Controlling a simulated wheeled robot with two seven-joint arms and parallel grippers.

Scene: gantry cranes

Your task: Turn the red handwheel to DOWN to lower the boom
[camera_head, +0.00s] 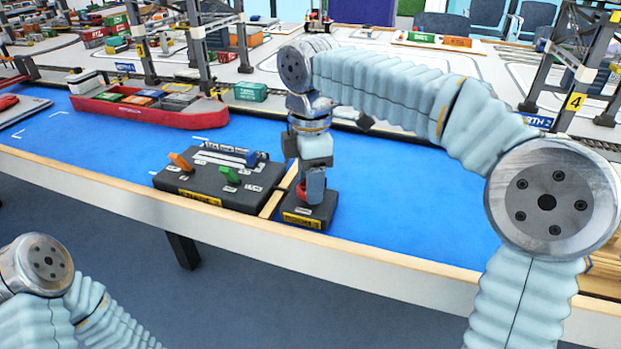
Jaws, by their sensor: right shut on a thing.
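The red handwheel (301,190) sits on a small black box (318,212) with a yellow label, at the front edge of the blue table. Only a red sliver of the wheel shows, at its left side; my gripper hides the rest. My right gripper (315,185) points down from above and is shut on the handwheel. Any UP or DOWN marking on the box is too small or covered to read. The boom cannot be made out clearly. My left arm shows at the bottom left, but its gripper is out of view.
A wider black control box (215,187) with orange, green and blue levers stands just left of the handwheel box. A red model ship (150,112) with containers lies further back. A crane frame (575,75) stands at the right. Blue surface right of the wheel is clear.

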